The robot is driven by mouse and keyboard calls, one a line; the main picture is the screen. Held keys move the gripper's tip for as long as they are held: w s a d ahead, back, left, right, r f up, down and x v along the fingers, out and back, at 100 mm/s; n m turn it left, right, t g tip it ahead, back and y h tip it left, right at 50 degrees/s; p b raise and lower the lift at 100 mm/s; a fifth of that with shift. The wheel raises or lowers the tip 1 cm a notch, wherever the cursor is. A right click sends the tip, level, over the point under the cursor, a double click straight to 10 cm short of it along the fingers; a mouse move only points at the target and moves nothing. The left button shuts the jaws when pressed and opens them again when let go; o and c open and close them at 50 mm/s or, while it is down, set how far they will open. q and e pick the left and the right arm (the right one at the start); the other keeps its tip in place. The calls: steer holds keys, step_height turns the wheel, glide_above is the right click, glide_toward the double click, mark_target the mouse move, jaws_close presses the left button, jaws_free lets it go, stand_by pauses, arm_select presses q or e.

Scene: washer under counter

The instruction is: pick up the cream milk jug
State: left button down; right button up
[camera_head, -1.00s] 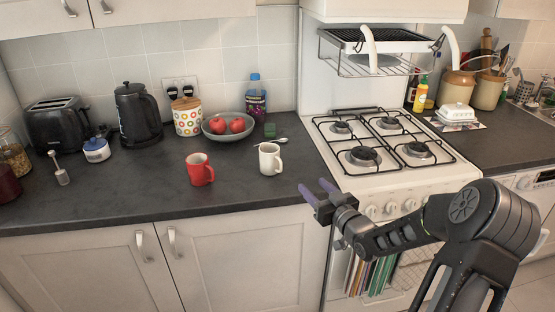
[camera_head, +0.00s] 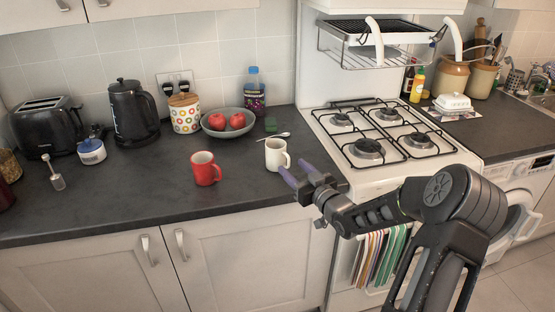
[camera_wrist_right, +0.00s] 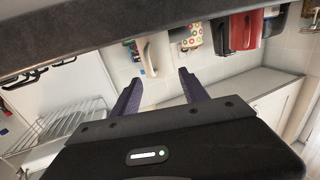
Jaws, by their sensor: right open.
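The cream milk jug (camera_head: 273,155) stands upright on the dark counter, to the right of the red mug (camera_head: 205,169). My right gripper (camera_head: 296,170) is open, with purple fingers. Its fingertips are just in front and to the right of the jug, and nothing is between them. In the right wrist view, a pale upright shape that looks like the jug (camera_wrist_right: 155,55) lies beyond and between the open fingertips (camera_wrist_right: 158,86). Whether any finger touches the jug cannot be told. My left gripper is not in view.
The white gas hob (camera_head: 375,148) is to the right. Kettle (camera_head: 133,113) and toaster (camera_head: 48,128) are at the left. The counter's front left is clear.

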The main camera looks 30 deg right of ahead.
mark_target(280, 155)
steer(key=shift+d, duration=0.25)
steer(key=shift+a+r, duration=0.2)
steer(key=shift+a, duration=0.05)
steer(key=w+p, duration=0.1)
steer(key=w, duration=0.3)
steer(key=shift+w+d+f+p, duration=0.1)
steer(key=shift+p, duration=0.25)
steer(key=shift+w, duration=0.3)
steer(key=shift+c, duration=0.4)
jaws_close()
stand_by(0.5)
